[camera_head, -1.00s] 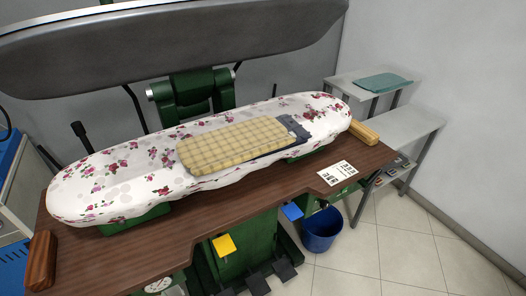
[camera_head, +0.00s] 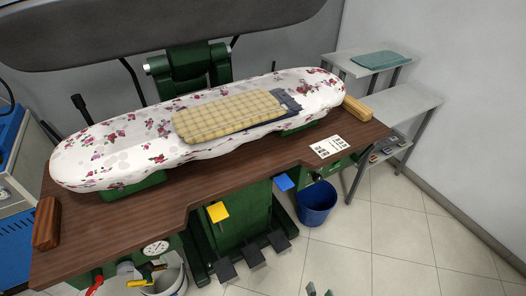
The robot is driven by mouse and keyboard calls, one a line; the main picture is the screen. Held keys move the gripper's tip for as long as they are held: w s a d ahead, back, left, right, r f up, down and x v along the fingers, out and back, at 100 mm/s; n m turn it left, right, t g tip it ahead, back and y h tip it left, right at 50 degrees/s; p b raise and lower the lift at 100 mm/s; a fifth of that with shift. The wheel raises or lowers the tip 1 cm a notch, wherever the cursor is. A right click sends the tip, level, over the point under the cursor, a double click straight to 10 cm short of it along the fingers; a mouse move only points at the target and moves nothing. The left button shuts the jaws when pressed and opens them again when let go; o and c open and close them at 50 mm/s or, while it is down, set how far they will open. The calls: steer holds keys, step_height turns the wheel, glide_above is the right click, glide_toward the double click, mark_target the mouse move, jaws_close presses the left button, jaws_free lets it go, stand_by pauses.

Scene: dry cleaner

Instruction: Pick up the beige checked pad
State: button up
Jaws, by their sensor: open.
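The beige checked pad (camera_head: 228,116) lies flat on the flower-patterned ironing board (camera_head: 90,165), near its middle. A dark grey-blue folded cloth (camera_head: 289,102) shows at the pad's right end and along its front edge, partly under it. Only the tips of my gripper (camera_head: 319,290) show, at the bottom edge of the picture. They are apart, with nothing seen between them, well below and in front of the board and far from the pad. The rest of my gripper is out of view.
The board stands on a brown wooden table (camera_head: 170,210), under a large grey press head (camera_head: 170,35). A wooden block (camera_head: 46,222) sits at the table's left end and a light one (camera_head: 357,108) at the right. A blue bin (camera_head: 316,203) stands on the floor. Right-hand floor is clear.

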steer(key=w+a+r+m+g, duration=0.1)
steer(key=w+a, duration=0.2)
steer(key=w, duration=0.4)
steer(key=w+a+r+m+g, duration=0.1)
steer(key=w+a, duration=0.1)
steer(key=w, duration=0.5)
steer(key=m+g+y, duration=0.2)
steer(key=m+g, duration=0.2)
steer(key=g, duration=0.1)
glide_toward(241, 124)
steer(key=x, duration=0.4)
steer(key=shift+w+d+f, duration=0.15)
steer(key=shift+a+x, duration=0.15)
steer(key=shift+x, duration=1.15)
steer(key=shift+a+x, duration=0.15)
steer(key=shift+x, duration=1.15)
jaws_close()
